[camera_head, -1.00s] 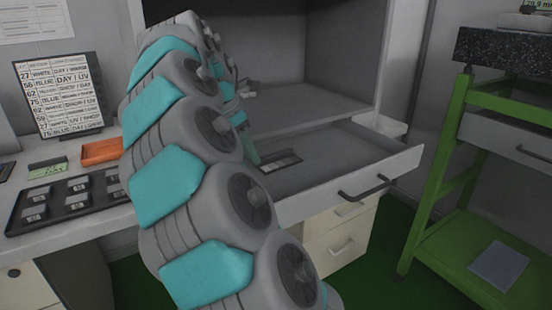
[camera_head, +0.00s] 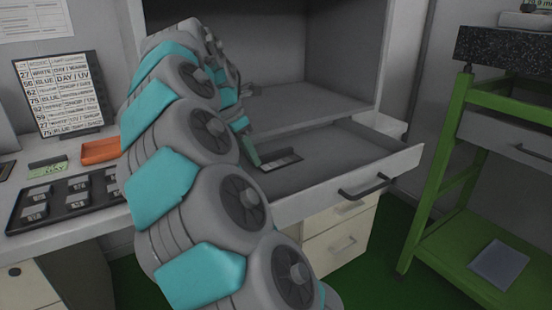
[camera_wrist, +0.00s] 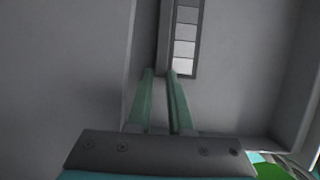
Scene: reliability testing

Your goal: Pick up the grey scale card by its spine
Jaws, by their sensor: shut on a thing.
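The grey scale card (camera_head: 284,160) is in the open drawer (camera_head: 345,165), near its front left. In the wrist view the card (camera_wrist: 186,38) shows a strip of grey patches, from darker to almost white, in a dark frame. A raised dark spine (camera_wrist: 163,38) runs along its left side. My gripper (camera_wrist: 160,73) has its two green fingers on either side of the near end of this spine and is shut on it. In the head view my gripper (camera_head: 253,160) is partly hidden by my arm. I cannot tell whether the card is clear of the drawer floor.
The drawer's front wall and handle (camera_head: 364,189) face the room. A cabinet opening (camera_head: 305,100) is above the drawer. On the left are a black tray (camera_head: 108,196) of small blocks, an orange tray (camera_head: 101,151) and a label board (camera_head: 62,95). A green cart (camera_head: 440,205) stands right.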

